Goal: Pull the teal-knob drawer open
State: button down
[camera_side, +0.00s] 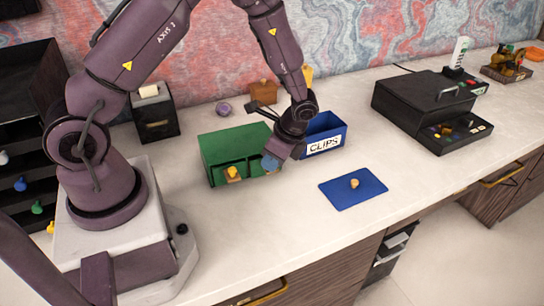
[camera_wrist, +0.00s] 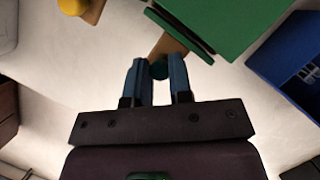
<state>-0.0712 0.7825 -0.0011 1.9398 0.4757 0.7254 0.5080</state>
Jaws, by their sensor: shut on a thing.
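The green drawer cabinet (camera_side: 222,142) stands on the pale desk in the middle of the side view. In the wrist view its green body (camera_wrist: 230,22) is at the top right. My gripper (camera_side: 271,163) is low at the right part of the cabinet's front. In the wrist view my blue fingers are shut on the teal knob (camera_wrist: 158,70), which sits between their tips. A brown piece (camera_wrist: 166,46) lies between the knob and a green front edge. In the side view my fingers hide the knob.
A yellow knob (camera_side: 232,172) is on the cabinet's left part. A blue CLIPS bin (camera_side: 325,137) stands close on the right. A blue mat (camera_side: 345,195) with a small wooden knob lies in front right. A black organizer (camera_side: 420,105) is farther right. Desk in front is clear.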

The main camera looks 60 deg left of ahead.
jog(key=d, duration=0.7)
jog(key=shift+s+d, duration=0.2)
jog(key=shift+d, duration=0.1)
jog(key=c, duration=1.3)
grip_release()
jog(key=v, duration=1.3)
jog(key=shift+a, duration=0.1)
